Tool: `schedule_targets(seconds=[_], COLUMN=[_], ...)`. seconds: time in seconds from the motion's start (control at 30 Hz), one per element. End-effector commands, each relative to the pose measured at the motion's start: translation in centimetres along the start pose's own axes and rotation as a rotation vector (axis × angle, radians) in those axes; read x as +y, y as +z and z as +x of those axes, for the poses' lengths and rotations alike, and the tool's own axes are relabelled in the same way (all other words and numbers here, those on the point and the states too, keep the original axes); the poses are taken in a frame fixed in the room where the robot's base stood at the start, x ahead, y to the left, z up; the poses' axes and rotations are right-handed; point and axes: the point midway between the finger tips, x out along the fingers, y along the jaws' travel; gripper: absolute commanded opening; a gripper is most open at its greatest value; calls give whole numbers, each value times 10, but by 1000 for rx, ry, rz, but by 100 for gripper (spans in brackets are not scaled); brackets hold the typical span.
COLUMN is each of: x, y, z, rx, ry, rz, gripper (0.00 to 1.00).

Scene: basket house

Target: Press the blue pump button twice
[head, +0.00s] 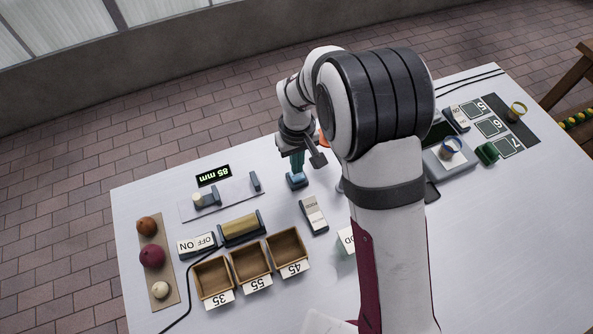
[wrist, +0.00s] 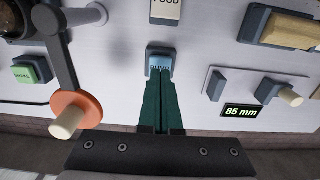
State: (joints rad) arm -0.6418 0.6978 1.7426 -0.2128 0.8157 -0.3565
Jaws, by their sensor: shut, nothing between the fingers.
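The blue pump button (wrist: 160,63) sits in a dark housing on the white table, with its label partly hidden by my fingertips in the wrist view. In the head view the blue button (head: 297,180) shows just below my gripper (head: 297,171). My gripper, with dark green fingers, also shows in the wrist view (wrist: 160,85). Its fingers are shut together with nothing between them. The fingertips are over or against the near part of the button. I cannot tell whether they touch it or whether it is pressed down.
A lever with an orange disc (wrist: 77,108) and a green button (wrist: 32,70) stand left in the wrist view. A food switch (head: 314,214) is close to the pump button. The 85 mm display (head: 213,176), wooden bins (head: 250,262) and balls (head: 152,256) lie at left.

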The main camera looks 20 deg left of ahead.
Motion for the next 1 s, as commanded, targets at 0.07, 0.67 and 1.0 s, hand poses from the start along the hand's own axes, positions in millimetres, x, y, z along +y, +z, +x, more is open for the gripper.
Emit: schedule_targets(seconds=[0.07,0.67,1.0], x=[0,0,0], y=[0,0,0], z=[1,19,21], rx=[0,-1,0], ry=[0,0,0], rz=[0,1,0], gripper=[0,0,0])
